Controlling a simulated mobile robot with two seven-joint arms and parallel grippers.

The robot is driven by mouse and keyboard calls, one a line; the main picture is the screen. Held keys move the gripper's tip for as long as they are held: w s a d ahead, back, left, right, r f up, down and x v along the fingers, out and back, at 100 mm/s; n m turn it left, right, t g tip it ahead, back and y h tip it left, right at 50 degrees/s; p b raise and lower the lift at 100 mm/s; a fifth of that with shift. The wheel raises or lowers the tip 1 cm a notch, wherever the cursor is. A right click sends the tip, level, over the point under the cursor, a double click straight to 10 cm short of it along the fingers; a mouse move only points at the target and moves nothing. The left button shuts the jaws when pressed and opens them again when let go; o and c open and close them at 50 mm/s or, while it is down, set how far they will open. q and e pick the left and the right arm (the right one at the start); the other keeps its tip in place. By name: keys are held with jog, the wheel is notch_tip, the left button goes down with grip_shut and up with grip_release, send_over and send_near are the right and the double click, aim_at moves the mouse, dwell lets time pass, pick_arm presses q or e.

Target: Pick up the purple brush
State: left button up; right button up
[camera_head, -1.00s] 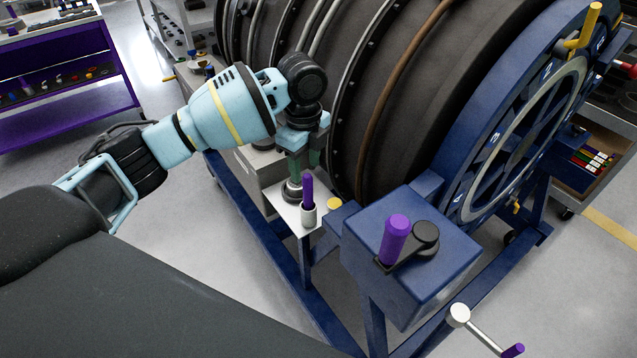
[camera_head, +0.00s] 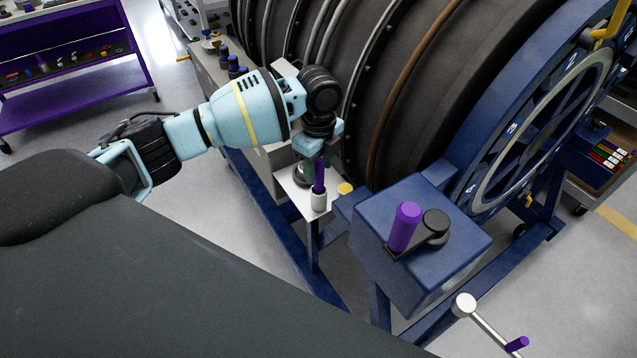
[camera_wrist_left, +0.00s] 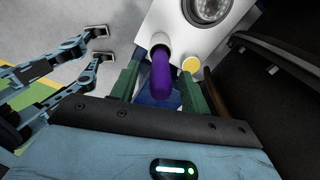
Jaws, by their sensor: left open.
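The purple brush (camera_head: 319,177) stands upright in a small white cup (camera_head: 318,200), with its handle sticking up and its lower end hidden. My left gripper (camera_head: 312,160) is above and around the top of the handle, jaws open. In the left wrist view the purple handle of the brush (camera_wrist_left: 161,80) lies between the two green fingers of my left gripper (camera_wrist_left: 160,68), with a gap on either side. I cannot see the fingers closed on it. My right gripper does not show.
The cup stands on a small white shelf (camera_head: 290,186), beside a yellow cap (camera_head: 345,188). A blue box (camera_head: 440,245) with a purple crank handle (camera_head: 405,227) stands to the right. The dark engine casing (camera_head: 400,130) rises close behind. Floor is open at left.

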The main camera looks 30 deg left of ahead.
pick_arm(q)
notch_tip(320, 180, down, 2)
grip_shut()
dwell(0.4)
